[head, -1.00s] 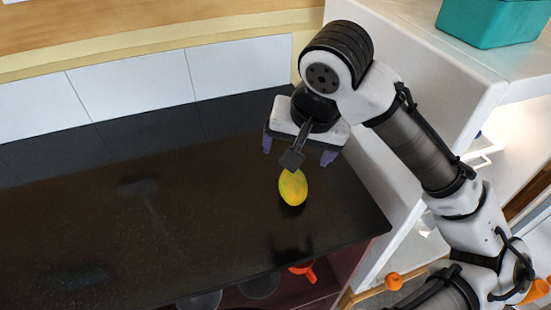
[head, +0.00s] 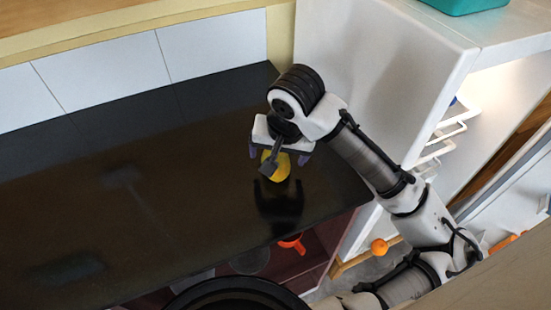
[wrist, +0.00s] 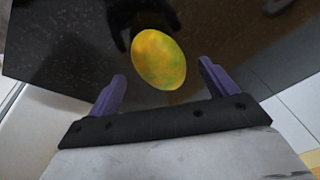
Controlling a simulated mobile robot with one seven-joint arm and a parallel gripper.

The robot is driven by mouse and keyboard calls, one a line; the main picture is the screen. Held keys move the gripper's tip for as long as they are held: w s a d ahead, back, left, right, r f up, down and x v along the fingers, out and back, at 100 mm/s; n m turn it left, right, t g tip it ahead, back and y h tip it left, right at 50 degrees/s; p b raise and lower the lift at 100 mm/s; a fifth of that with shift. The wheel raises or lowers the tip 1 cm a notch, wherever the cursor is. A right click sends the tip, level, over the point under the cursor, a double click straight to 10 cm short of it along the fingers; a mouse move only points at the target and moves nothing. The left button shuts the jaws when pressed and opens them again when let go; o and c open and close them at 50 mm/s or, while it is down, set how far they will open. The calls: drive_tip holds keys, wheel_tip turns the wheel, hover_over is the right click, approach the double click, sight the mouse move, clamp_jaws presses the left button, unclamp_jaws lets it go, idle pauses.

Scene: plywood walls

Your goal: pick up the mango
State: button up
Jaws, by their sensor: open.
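The mango (head: 281,168) is yellow with green and orange tints. It lies on the dark glossy countertop (head: 120,220) near the right end, partly hidden by my gripper in the head view. My gripper (head: 280,156) is just above and beside it, open, with purple fingers. In the wrist view the mango (wrist: 158,59) lies ahead of the open fingers (wrist: 161,88), centred between them but apart from both. Nothing is held.
A white cabinet (head: 385,60) stands right of the counter, with a teal container (head: 465,5) on top. An orange round thing (head: 379,247) and an orange-red item (head: 292,243) sit below counter level. The counter's left side is clear.

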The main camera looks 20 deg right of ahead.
drive_tip(key=shift+x, duration=1.1)
drive_tip(key=c, duration=1.2)
drive_tip(key=shift+r, duration=0.15)
